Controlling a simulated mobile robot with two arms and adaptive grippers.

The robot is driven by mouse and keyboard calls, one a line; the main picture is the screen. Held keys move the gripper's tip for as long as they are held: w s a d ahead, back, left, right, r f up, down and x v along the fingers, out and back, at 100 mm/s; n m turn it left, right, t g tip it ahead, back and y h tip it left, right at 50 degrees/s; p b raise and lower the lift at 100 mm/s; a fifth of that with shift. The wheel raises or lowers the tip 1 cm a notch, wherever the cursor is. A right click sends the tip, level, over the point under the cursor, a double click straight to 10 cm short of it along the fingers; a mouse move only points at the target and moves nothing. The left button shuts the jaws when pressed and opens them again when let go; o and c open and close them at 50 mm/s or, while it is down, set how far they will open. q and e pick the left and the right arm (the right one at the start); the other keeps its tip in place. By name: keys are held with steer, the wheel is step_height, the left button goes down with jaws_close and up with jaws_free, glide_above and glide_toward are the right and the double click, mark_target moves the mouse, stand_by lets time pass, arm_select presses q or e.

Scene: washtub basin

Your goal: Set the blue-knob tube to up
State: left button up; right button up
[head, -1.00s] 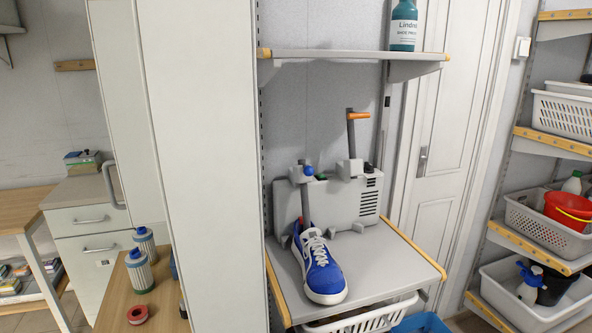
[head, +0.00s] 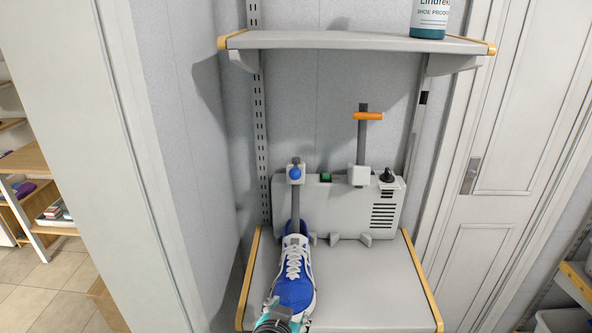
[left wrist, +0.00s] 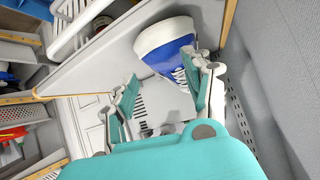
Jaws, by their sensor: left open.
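The blue-knob tube (head: 295,205) is a grey tube pointing down from its pivot with a blue knob (head: 295,173) on the front of the grey machine (head: 335,205). Its lower end goes into the opening of a blue and white shoe (head: 294,285). The other tube (head: 362,140), with an orange grip, points up. My left gripper (head: 278,320) shows partly at the bottom edge, in front of the shoe's toe. In the left wrist view it is open (left wrist: 165,92), with the shoe (left wrist: 165,45) showing beyond and between its fingers; nothing is held. My right gripper is not in view.
The machine stands on a grey shelf (head: 375,295) with wooden edges. An upper shelf (head: 355,41) above it bears a teal bottle (head: 429,20). A pale cabinet side (head: 105,150) stands at the left and a door (head: 500,150) at the right. The shelf right of the shoe is clear.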

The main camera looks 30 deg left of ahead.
arm_select(q)
steer(key=w+a+r+n+t+y, duration=0.2)
steer(key=w+r+n+t+y, duration=0.15)
steer(key=r, duration=0.65)
steer(key=n+t+y, duration=0.2)
glide_toward(295, 177)
steer(key=p+x, duration=0.5)
steer(key=x, duration=0.5)
steer(key=shift+w+a, duration=0.3)
steer(key=shift+w, duration=0.15)
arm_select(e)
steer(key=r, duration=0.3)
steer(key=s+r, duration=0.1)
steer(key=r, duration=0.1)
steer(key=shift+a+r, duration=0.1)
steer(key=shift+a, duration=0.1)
arm_select(q)
steer(key=shift+f, duration=0.1)
jaws_close()
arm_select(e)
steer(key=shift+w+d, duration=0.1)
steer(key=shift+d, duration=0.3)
